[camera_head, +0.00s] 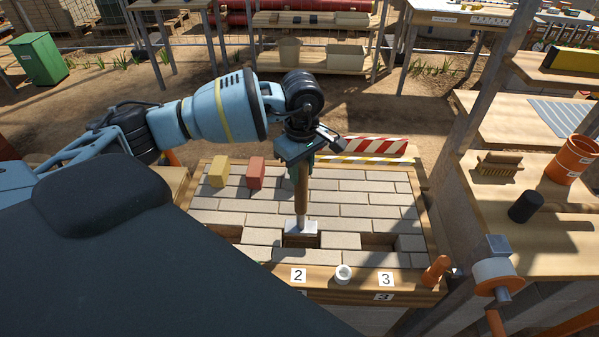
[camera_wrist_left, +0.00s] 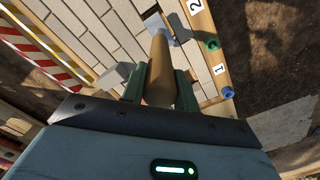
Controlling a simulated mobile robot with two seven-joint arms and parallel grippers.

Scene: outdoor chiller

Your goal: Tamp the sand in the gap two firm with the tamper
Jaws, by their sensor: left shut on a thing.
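My left gripper (camera_head: 302,160) is shut on the wooden handle of the tamper (camera_head: 302,196) and holds it upright, foot down. The handle also shows between the green fingers in the left wrist view (camera_wrist_left: 158,75). The tamper's square grey metal foot (camera_head: 302,227) is at gap two (camera_head: 300,242), behind the label 2 (camera_head: 298,275). The foot covers the back of the gap; a brown strip shows in front of it. I cannot tell whether the foot touches the sand. My right gripper is not in view.
Gap three (camera_head: 378,241) is an open slot in the paving to the right. A yellow block (camera_head: 219,171) and a red block (camera_head: 256,172) stand on the paving's back left. A red-white striped barrier (camera_head: 370,145) stands behind. A white ring (camera_head: 343,274) sits on the front wooden edge.

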